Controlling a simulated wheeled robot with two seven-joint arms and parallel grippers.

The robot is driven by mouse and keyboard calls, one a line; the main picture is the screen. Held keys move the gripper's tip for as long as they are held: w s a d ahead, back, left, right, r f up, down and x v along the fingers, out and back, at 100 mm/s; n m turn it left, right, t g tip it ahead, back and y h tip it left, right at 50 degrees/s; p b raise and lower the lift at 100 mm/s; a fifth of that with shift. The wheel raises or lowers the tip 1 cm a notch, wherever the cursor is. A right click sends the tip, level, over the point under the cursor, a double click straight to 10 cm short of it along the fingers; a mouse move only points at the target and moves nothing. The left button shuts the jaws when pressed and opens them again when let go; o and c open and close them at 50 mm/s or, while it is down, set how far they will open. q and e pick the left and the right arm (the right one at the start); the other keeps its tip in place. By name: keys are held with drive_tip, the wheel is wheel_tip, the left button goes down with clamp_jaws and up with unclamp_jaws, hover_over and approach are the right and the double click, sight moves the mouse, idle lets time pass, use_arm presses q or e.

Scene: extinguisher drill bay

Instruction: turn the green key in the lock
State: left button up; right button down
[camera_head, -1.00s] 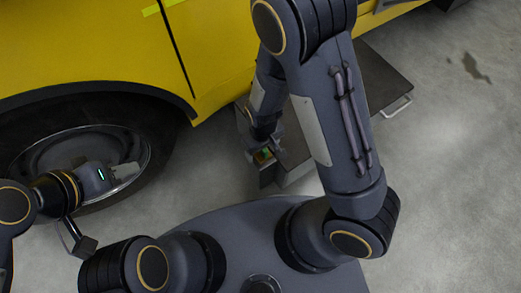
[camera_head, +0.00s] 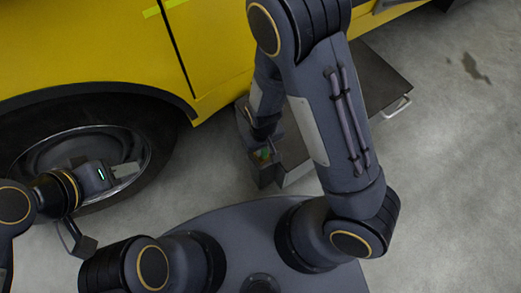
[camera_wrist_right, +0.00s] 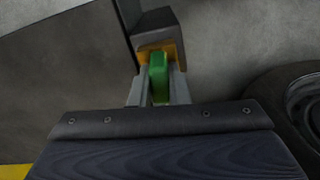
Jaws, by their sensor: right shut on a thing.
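The green key (camera_wrist_right: 158,78) stands upright in the right wrist view, its far end at the brass-coloured lock (camera_wrist_right: 174,49). How deep it sits in the lock is hidden. My right gripper (camera_wrist_right: 159,92) is shut on the key, with one grey finger on each side. In the head view the key (camera_head: 264,153) is a small green patch below my right wrist, and my right gripper is mostly hidden there. My left gripper (camera_head: 126,170) is in front of the wheel, away from the lock; its finger gap cannot be made out.
The lock is on a dark housing (camera_wrist_right: 158,22). A yellow vehicle (camera_head: 80,45) with a black wheel (camera_head: 150,120) stands behind. A dark flat case (camera_head: 375,75) with a light handle (camera_head: 398,107) lies beyond my right arm. The grey floor at the right is open.

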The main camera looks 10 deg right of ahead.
drive_tip(key=m+p, duration=0.1)
drive_tip(key=m, duration=0.4)
drive_tip(key=shift+m+p, duration=0.8)
drive_tip(key=shift+m, duration=1.3)
drive_tip(key=m+p, duration=0.2)
drive_tip(key=m, duration=0.2)
drive_tip(key=shift+m, duration=0.4)
drive_tip(key=m+p, duration=0.2)
drive_tip(key=m, duration=0.3)
drive_tip(key=c, duration=1.3)
unclamp_jaws()
drive_tip(key=shift+r, duration=0.1)
